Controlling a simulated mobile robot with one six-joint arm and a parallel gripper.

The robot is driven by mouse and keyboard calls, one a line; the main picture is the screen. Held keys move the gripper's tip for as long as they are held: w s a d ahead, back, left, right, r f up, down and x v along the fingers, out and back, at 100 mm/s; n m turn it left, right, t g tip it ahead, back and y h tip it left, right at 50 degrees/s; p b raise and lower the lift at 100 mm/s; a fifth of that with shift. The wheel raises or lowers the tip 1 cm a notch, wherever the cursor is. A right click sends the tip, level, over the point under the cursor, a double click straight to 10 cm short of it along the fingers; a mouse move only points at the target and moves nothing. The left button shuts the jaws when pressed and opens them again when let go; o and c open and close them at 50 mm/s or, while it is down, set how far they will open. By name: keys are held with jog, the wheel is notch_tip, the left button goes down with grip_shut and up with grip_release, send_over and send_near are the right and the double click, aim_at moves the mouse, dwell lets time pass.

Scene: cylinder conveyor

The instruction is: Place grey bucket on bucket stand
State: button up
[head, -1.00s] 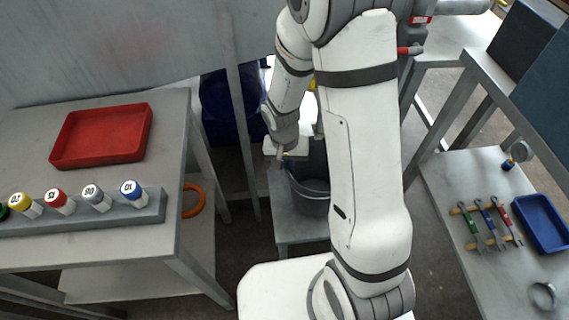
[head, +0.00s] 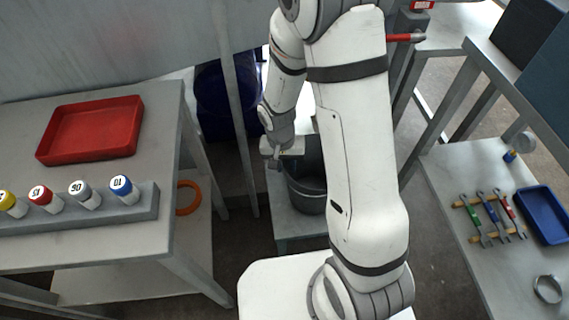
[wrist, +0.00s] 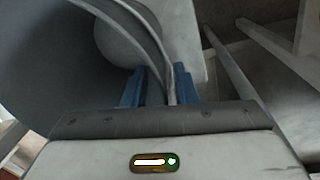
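The grey bucket (head: 306,190) stands upright over the low grey bucket stand (head: 300,239) in the middle of the head view. Whether its base rests on the stand's top is hard to see. My arm hides the bucket's right side. My gripper (head: 277,158) is at the bucket's left rim, pointing down. In the wrist view the bucket (wrist: 50,65) fills the upper left, and its curved rim runs down between the blue fingers of my gripper (wrist: 160,85). The fingers are close together and appear shut on the rim.
A left table holds a red tray (head: 92,130) and a rack (head: 80,222) of coloured-cap cylinders. An orange ring (head: 188,197) is on its lower shelf. A blue barrel (head: 218,100) stands behind a post. Right, a bench bears wrenches (head: 483,222) and a blue tray (head: 543,214).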

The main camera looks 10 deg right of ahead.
notch_tip(320, 180, up, 12)
jog(key=a+p, duration=0.1)
jog(key=p, duration=0.2)
jog(key=shift+w+r, duration=0.15)
jog(key=shift+a, duration=0.1)
dwell(0.5)
